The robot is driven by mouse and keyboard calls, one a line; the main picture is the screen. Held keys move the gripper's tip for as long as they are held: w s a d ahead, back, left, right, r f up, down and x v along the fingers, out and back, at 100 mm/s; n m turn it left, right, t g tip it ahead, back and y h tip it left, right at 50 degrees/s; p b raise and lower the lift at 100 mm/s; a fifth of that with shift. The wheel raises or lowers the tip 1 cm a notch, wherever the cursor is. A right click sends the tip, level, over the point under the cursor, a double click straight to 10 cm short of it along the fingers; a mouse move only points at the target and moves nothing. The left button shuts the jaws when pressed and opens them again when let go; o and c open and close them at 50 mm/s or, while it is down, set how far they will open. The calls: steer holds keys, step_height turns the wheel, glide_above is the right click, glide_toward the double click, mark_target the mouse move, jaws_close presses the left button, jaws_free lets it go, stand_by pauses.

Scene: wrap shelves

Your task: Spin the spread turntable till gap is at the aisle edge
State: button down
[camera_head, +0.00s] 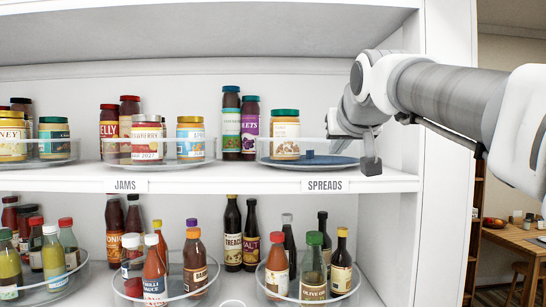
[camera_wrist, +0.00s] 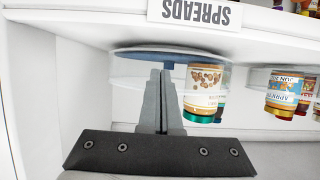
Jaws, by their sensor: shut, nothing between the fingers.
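The spread turntable (camera_head: 330,161) is a blue disc with a clear raised rim, on the upper shelf above the SPREADS label (camera_head: 325,185). A green-lidded jar (camera_head: 285,135) stands on its left part; the front and middle of the disc look bare. A small blue peg (camera_head: 309,154) rises near the disc's middle. In the wrist view, which is upside down, the turntable (camera_wrist: 150,50) and jar (camera_wrist: 203,88) show beside my gripper (camera_wrist: 161,72). My fingers are shut and empty, reaching over the turntable; I cannot tell whether they touch it. My arm hides its right side.
Dark jars (camera_head: 231,122) stand left of the green-lidded jar. The jam turntable (camera_head: 160,162) is farther left. Bottles fill turntables on the lower shelf (camera_head: 312,275). The white right side panel (camera_head: 447,170) stands close to my gripper.

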mark_target(308, 153)
steer(key=shift+w, duration=0.2)
steer(key=shift+a, duration=0.1)
steer(key=shift+s+a, duration=0.15)
steer(key=shift+a, duration=0.5)
steer(key=shift+s+a, duration=0.15)
steer(key=shift+a, duration=0.45)
steer(key=shift+w+a, duration=0.15)
steer(key=shift+a, duration=0.5)
steer(key=shift+w+a, duration=0.15)
steer(key=shift+a, duration=0.45)
steer(key=s, duration=0.1)
steer(key=s+b, duration=0.1)
steer(key=s, duration=0.1)
steer(key=shift+s+a+b, duration=0.25)
steer(key=shift+a+b, duration=0.05)
steer(key=shift+b, duration=0.05)
